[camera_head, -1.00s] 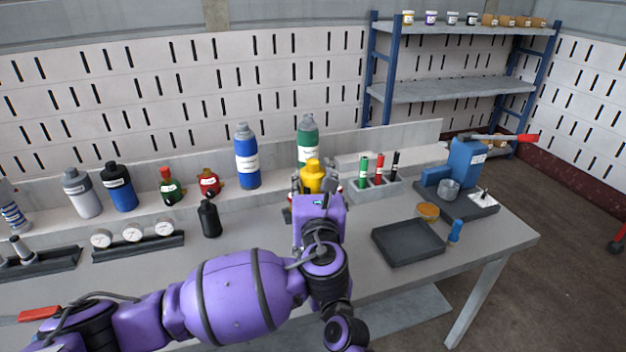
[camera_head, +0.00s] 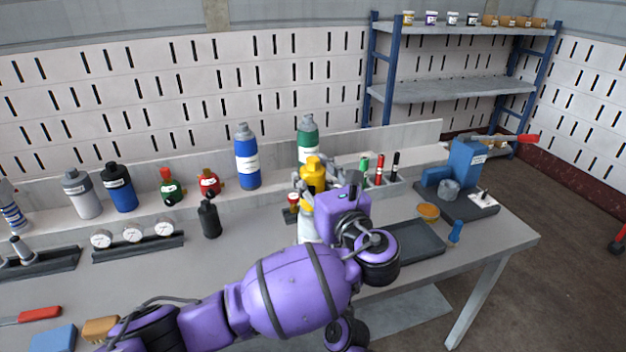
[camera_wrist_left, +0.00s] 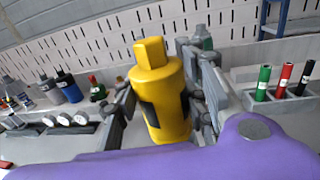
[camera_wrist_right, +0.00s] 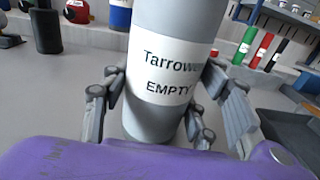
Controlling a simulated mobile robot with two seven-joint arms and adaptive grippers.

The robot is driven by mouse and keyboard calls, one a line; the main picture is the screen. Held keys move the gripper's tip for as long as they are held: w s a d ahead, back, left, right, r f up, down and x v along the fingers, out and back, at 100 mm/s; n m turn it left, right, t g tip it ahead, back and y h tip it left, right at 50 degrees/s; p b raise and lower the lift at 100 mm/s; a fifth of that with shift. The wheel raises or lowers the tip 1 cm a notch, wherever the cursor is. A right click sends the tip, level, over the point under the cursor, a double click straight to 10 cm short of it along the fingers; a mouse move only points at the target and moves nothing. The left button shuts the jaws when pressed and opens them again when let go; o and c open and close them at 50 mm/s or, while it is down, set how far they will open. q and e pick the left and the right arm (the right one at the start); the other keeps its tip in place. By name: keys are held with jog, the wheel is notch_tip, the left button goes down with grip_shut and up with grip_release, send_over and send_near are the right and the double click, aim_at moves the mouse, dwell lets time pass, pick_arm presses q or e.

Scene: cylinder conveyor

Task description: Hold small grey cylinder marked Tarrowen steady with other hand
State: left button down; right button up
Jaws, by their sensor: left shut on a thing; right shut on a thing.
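The small grey cylinder (camera_wrist_right: 163,122) stands upright in the right wrist view, its white label reading "Tarrowen" (last letters partly cut) and "EMPTY". My right gripper (camera_wrist_right: 168,100) has its fingers on both sides of it, shut on it. In the head view the cylinder's pale side (camera_head: 307,229) shows beside my left wrist. A yellow cap (camera_wrist_left: 162,98) with a square top sits above it, also seen in the head view (camera_head: 313,172). My left gripper (camera_wrist_left: 160,85) is shut on this cap. The joint between cap and cylinder is hidden, and I cannot make out my right gripper in the head view.
A green cylinder (camera_head: 308,140) and a blue one (camera_head: 246,158) stand behind. A marker rack (camera_head: 386,185) and a dark tray (camera_head: 425,243) are to the right.

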aim_at(313, 159)
pick_arm(q)
jog(key=shift+r, duration=1.4)
jog(key=shift+r, duration=0.15)
jog(key=shift+r, duration=1.55)
jog(key=shift+r, duration=0.1)
pick_arm(e)
jog(key=o, duration=1.4)
jog(key=shift+c, duration=0.2)
pick_arm(q)
notch_tip(313, 159, up, 11)
jog(key=shift+f, duration=0.2)
